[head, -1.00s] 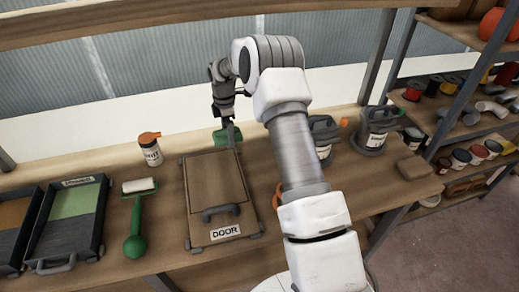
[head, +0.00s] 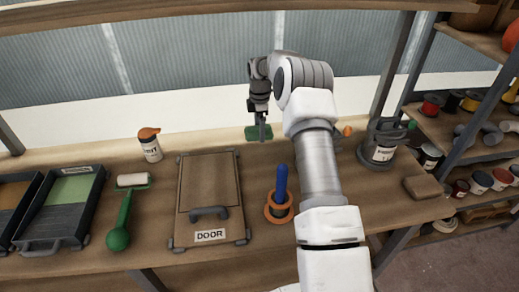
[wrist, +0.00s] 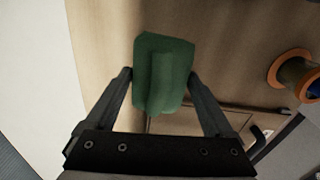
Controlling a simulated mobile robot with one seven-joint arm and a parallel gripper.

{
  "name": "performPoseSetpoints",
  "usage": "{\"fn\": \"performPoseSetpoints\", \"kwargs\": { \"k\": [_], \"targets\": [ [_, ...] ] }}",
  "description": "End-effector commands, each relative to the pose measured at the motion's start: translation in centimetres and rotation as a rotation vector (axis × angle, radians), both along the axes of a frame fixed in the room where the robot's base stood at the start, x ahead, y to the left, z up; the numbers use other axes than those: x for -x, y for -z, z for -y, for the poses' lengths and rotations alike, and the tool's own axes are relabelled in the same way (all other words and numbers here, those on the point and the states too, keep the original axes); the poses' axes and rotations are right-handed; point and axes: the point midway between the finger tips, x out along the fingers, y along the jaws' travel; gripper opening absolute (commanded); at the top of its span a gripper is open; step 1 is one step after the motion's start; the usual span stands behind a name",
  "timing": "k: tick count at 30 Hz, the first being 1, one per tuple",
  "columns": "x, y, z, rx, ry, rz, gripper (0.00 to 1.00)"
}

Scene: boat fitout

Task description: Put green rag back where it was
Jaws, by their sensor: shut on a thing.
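The green rag (head: 258,133) is at the back of the wooden bench, just beyond the right back corner of the door panel. My gripper (head: 262,128) points down at it and is shut on it. In the wrist view the rag (wrist: 163,72) is bunched between the two fingers of my gripper (wrist: 162,85), with a raised fold along its middle. I cannot tell whether the rag touches the bench top.
The panel marked DOOR (head: 210,185) lies left of the rag. An orange-capped bottle (head: 150,145) stands further left, with a green-handled roller (head: 124,210) and trays. A blue-handled item in an orange ring (head: 280,197) stands in front. Bare bench (head: 215,137) lies behind the panel.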

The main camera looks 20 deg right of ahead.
Motion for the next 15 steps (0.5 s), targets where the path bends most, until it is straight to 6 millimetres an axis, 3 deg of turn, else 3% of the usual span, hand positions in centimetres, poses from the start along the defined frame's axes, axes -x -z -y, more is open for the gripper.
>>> {"fn": "performPoseSetpoints", "kwargs": {
  "k": [3,11,15],
  "targets": [
    [0.1,2.4,-0.1,-0.001,0.0,-0.004,0.35],
    [0.0,4.7,0.0,0.001,0.0,-0.002,0.35],
    [0.1,6.8,-0.1,0.001,0.0,-0.003,0.35]
  ]
}}
